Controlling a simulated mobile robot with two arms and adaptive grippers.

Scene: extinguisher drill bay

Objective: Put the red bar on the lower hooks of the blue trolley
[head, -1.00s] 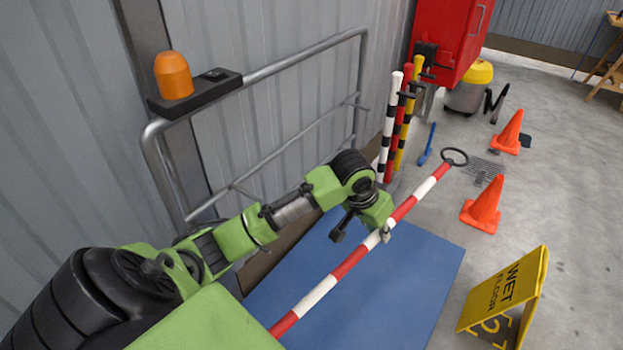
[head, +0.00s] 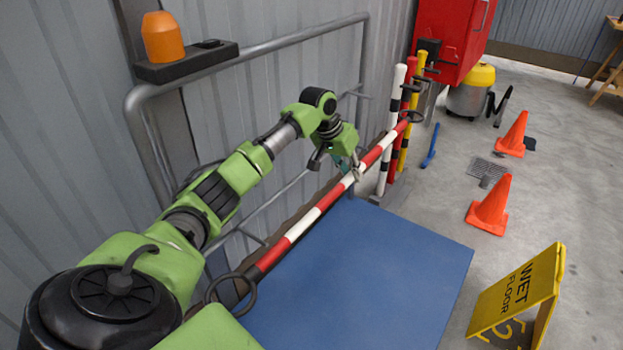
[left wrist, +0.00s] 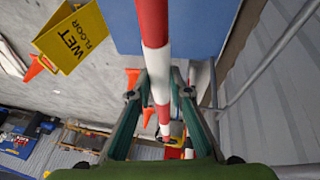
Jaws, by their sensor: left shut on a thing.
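The red bar (head: 320,207) is a red-and-white striped pole with a black ring near each end. My left gripper (head: 351,173) is shut on it, right of its middle in the head view. The left wrist view shows the bar (left wrist: 152,30) running between the two fingers. The blue trolley has a flat blue deck (head: 360,270) and a grey tube frame (head: 285,47) along the wall side. The bar hangs along the deck's wall-side edge, in front of the frame. The lower hooks are hard to make out; I cannot tell whether the bar touches them. My right gripper is out of view.
An orange beacon (head: 162,38) sits on the frame's top corner. Striped posts (head: 393,125) and a red cabinet (head: 452,40) stand beyond the bar's far end. Orange cones (head: 490,205) and a yellow wet-floor sign (head: 520,295) stand on the right. The deck is clear.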

